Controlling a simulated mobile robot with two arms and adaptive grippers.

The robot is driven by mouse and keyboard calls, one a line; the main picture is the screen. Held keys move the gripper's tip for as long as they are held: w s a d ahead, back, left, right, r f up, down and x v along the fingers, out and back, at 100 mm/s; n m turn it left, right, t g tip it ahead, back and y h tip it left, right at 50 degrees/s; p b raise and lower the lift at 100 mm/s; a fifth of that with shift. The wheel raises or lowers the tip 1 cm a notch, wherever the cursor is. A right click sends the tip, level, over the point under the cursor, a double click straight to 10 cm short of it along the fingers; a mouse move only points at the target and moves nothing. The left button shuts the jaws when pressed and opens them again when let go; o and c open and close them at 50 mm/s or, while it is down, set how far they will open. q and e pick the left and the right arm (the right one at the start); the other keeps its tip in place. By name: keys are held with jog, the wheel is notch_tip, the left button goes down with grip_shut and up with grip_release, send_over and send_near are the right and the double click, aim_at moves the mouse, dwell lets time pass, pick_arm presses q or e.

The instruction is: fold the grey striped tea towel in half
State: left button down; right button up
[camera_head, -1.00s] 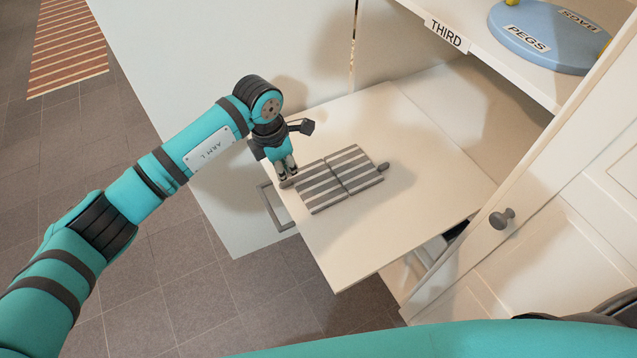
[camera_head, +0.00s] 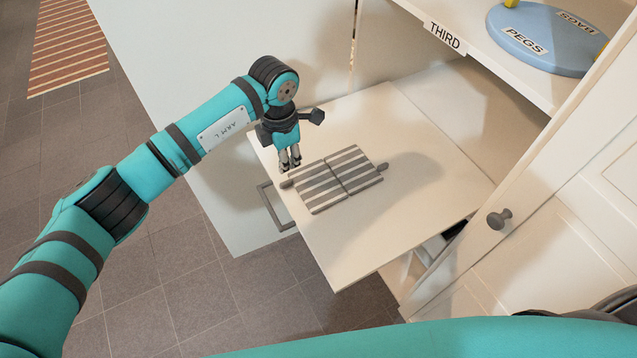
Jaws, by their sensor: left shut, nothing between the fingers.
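The grey striped tea towel (camera_head: 325,188) lies flat and open on the pale pull-out board. A seam divides it into two panels, and a small dark grey tab shows at its left end and another at its right end. My left gripper (camera_head: 290,165) is shut and empty, pointing down just above the towel's upper left edge, near the left tab. It looks apart from the cloth, though the exact height is hard to tell. My right gripper is out of view.
The pull-out board (camera_head: 370,240) has free room in front of and right of the towel. A grey handle (camera_head: 268,207) sits at its left edge. A shelf labelled THIRD holds a blue round board (camera_head: 545,45). A white door with a knob (camera_head: 499,219) stands at right.

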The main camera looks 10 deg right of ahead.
pick_arm(q)
jog(key=shift+d+r+y, duration=0.2)
jog(key=shift+r+y, duration=0.1)
jog(key=shift+r, duration=0.3)
jog(key=shift+w+d+r+g+y, duration=0.15)
jog(key=shift+r+y, duration=0.1)
jog(key=shift+r, duration=0.25)
jog(key=shift+s+d+r+g+y, duration=0.15)
jog(key=shift+r+y, duration=0.1)
jog(key=shift+r, duration=0.25)
jog(key=shift+w+a+p, duration=0.1)
jog(key=shift+w+p, duration=0.05)
jog(key=shift+p, duration=0.15)
jog(key=shift+d+r+y, duration=0.25)
jog(key=shift+r+y, duration=0.15)
jog(key=shift+r, duration=0.6)
jog(key=c, duration=2)
grip_release()
jog(key=shift+c, duration=0.2)
jog(key=o, duration=1.6)
jog(key=shift+c, duration=0.2)
jog(key=shift+r, duration=0.1)
